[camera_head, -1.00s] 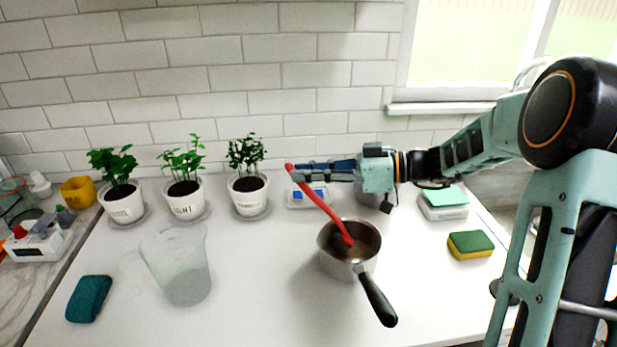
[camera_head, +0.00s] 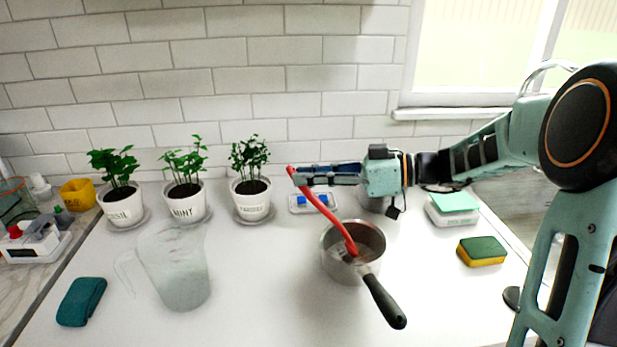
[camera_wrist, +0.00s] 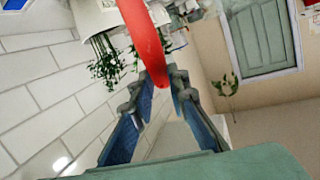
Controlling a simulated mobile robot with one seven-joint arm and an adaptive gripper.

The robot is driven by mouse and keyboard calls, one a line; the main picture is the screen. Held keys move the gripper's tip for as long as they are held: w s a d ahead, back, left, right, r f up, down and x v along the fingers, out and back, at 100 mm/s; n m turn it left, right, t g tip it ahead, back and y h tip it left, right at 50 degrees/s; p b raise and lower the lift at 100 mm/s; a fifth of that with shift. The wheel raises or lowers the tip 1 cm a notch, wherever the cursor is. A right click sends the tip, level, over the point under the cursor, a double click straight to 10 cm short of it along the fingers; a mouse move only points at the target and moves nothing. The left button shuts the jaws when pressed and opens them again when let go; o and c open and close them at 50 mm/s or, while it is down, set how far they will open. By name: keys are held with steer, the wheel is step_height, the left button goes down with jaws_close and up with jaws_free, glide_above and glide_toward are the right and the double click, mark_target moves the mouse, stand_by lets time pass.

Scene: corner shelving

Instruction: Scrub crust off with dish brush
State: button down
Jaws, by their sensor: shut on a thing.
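My gripper (camera_head: 298,174) is shut on the upper end of the red dish brush (camera_head: 322,208). The brush slants down to the right, with its head inside the steel saucepan (camera_head: 334,266). Whether the bristles touch the pan's bottom cannot be told. The pan stands upright on the white counter, its black handle (camera_head: 385,303) pointing to the front right. Its inside looks greyish, with darker patches. In the wrist view, the red handle (camera_wrist: 143,35) passes between the blue-padded fingers; the pan is out of that view.
Three potted herbs (camera_head: 187,205) stand along the wall. A clear jug (camera_head: 175,270) and a teal cloth (camera_head: 81,302) are at left. A yellow-green sponge (camera_head: 482,251) and a white box with a mint top (camera_head: 452,208) are at right. The front middle counter is clear.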

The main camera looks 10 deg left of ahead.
steer(key=shift+s+d+f+b, duration=0.1)
steer(key=shift+s+d+b, duration=0.05)
steer(key=shift+s+b, duration=0.45)
steer(key=shift+w+b, duration=0.1)
steer(key=shift+b, duration=0.95)
steer(key=shift+w, duration=0.1)
steer(key=w+d+b, duration=0.1)
steer(key=b, duration=0.6)
steer(key=shift+w, duration=0.2)
stand_by(0.5)
steer(key=shift+w+a+b, duration=0.1)
steer(key=shift+b, duration=0.65)
